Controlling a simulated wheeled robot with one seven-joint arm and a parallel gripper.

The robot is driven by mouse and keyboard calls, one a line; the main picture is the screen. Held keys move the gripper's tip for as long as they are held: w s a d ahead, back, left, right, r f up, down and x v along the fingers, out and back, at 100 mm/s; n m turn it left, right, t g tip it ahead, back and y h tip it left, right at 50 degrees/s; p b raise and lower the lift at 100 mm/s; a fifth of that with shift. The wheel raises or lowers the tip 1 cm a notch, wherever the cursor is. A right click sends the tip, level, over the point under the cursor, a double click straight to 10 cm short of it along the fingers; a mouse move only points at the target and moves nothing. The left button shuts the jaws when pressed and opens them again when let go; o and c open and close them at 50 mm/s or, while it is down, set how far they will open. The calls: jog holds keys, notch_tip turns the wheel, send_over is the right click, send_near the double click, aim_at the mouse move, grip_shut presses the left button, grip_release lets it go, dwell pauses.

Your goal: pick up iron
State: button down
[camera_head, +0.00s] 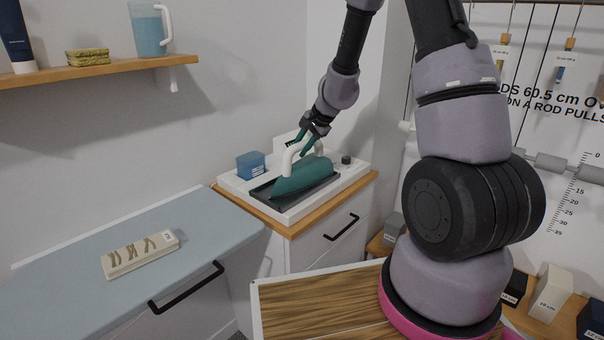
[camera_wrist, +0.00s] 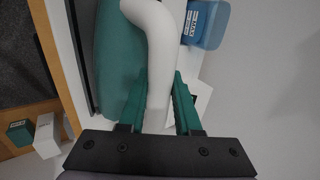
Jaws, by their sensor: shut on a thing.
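The iron (camera_head: 303,177) has a teal body and a white curved handle. It sits on a black tray or pad on a white station (camera_head: 340,178) on the wooden-topped cabinet in the corner. My gripper (camera_head: 310,140) reaches down to it from above. In the wrist view my gripper (camera_wrist: 160,100) has its two teal fingers on either side of the white handle, closed on it. The iron's teal body (camera_wrist: 120,60) shows beyond the fingers there. I cannot tell whether the iron touches the pad or is slightly raised.
A blue box (camera_head: 251,165) stands just left of the iron and also shows in the wrist view (camera_wrist: 207,25). A small dark knob (camera_head: 346,160) is to the right. A beige block (camera_head: 140,254) lies on the blue-grey counter (camera_head: 75,295). A wall shelf (camera_head: 90,74) holds a jug (camera_head: 148,35).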

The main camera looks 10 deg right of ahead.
jog(key=shift+r, duration=0.1)
jog(key=shift+r, duration=4.95)
